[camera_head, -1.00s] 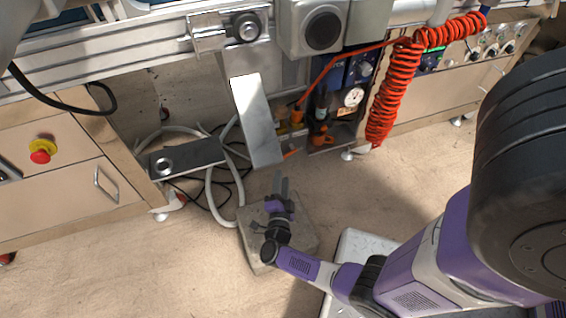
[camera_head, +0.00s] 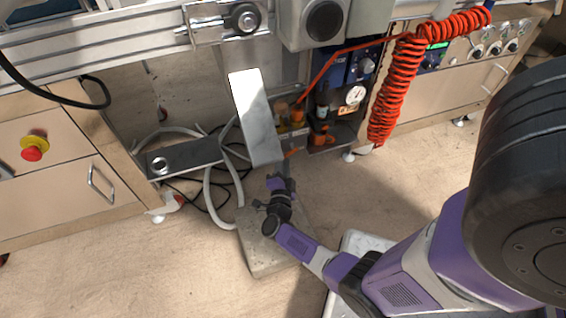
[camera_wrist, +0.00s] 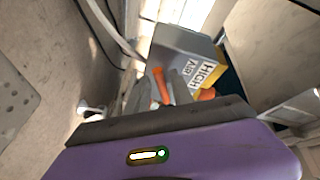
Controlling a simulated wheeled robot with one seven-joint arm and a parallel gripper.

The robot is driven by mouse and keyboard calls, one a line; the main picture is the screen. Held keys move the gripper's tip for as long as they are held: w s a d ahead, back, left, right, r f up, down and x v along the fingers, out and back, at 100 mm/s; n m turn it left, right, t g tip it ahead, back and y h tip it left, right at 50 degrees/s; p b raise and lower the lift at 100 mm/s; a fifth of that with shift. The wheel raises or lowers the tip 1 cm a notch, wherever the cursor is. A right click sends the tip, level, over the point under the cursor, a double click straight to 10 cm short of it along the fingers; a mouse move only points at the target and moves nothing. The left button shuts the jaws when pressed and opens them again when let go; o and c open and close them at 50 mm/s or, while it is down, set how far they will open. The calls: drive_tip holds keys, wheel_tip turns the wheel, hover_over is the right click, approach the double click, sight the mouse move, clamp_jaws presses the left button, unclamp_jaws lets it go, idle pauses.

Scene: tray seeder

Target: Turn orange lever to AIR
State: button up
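The orange lever (camera_head: 292,153) shows as a small orange tip beside the lower end of a bright metal plate in the head view. In the wrist view, the orange lever (camera_wrist: 158,84) appears between my two grey fingers. My gripper (camera_head: 274,168) is low in front of the machine with its fingers apart. In the wrist view my gripper (camera_wrist: 158,92) points at a grey box with a label (camera_wrist: 203,72) reading AIR and HIGH. I cannot tell whether a finger touches the lever. Another orange part (camera_wrist: 207,94) shows just right of the fingers.
The slanted metal plate (camera_head: 257,120) hangs just above my gripper. A red coiled hose (camera_head: 390,95) hangs to the right. A flat dark pedal (camera_head: 185,157) and loose pale tubes lie left. A grey slab (camera_head: 270,255) is on the floor below my gripper. Open floor lies at left.

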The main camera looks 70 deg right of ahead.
clamp_jaws()
drive_tip(key=shift+r+m+p, duration=0.4)
drive_tip(key=shift+r+p, duration=0.1)
drive_tip(key=shift+p, duration=0.4)
drive_tip(key=shift+a+r+m+y+p, duration=0.15)
drive_tip(key=shift+r+m+y+p, duration=0.45)
drive_tip(key=shift+p, duration=0.55)
drive_tip(key=shift+r+m+y+p, duration=0.2)
drive_tip(key=shift+m+y+p, duration=0.1)
drive_tip(key=shift+m+p, duration=0.6)
drive_tip(key=shift+w+m+p, duration=0.1)
drive_tip(key=shift+m+p, duration=0.3)
drive_tip(key=shift+p, duration=0.1)
drive_tip(key=shift+o, duration=1.5)
unclamp_jaws()
